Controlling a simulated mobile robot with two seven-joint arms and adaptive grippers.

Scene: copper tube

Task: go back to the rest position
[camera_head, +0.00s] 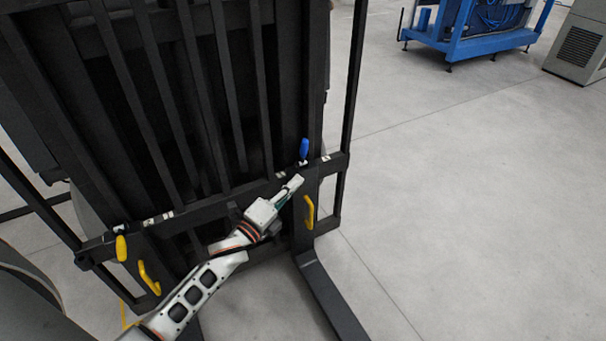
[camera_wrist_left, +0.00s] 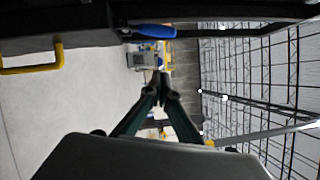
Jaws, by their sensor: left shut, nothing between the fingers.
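My left arm comes in from the lower left in the head view. My left gripper (camera_head: 295,185) is in front of the dark forklift carriage (camera_head: 190,211), near its right side, just below a blue handle (camera_head: 304,149). In the left wrist view the two dark green fingers of the gripper (camera_wrist_left: 159,78) meet at their tips with nothing between them. The blue handle (camera_wrist_left: 156,31) lies above the fingertips there. My right gripper is in neither view. No copper tube can be made out.
Yellow handles (camera_head: 309,212) (camera_head: 150,278) hang on the carriage, with a yellow knob (camera_head: 121,248) at its left. A dark fork (camera_head: 332,300) reaches forward along the floor. A blue frame (camera_head: 470,42) and a grey cabinet (camera_head: 580,45) stand far back right. The grey floor at right is clear.

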